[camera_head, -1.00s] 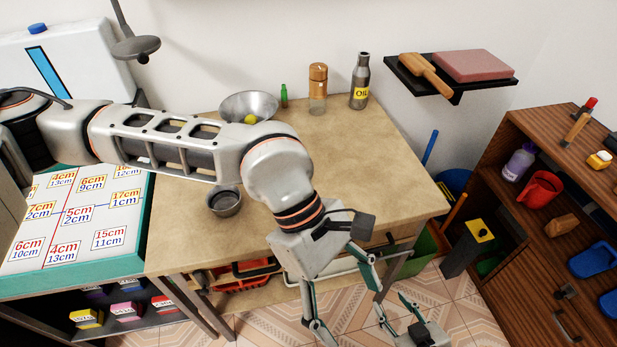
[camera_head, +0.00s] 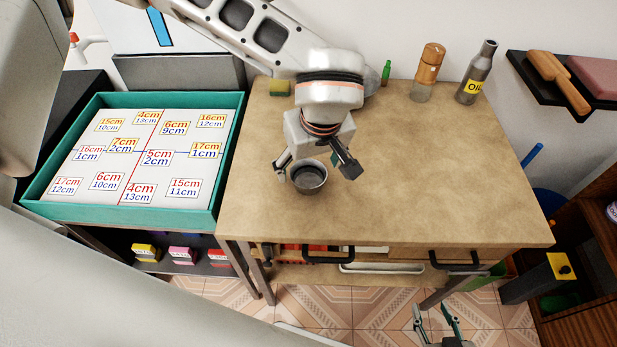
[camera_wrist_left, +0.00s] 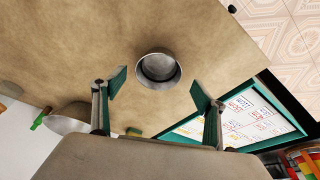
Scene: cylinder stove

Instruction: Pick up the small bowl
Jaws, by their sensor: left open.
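The small bowl (camera_head: 309,180) is grey metal and stands upright on the wooden table (camera_head: 430,180). My left gripper (camera_head: 316,170) is open above it, with one finger on either side of the bowl in the head view. In the left wrist view the small bowl (camera_wrist_left: 158,68) lies just beyond the open fingertips of my left gripper (camera_wrist_left: 160,88), roughly centred between them. I see no clear contact. My right gripper (camera_head: 437,322) is low at the bottom edge, away from the table top, with its fingers apart and empty.
A teal-rimmed tray (camera_head: 130,213) is left. The table's right side is clear.

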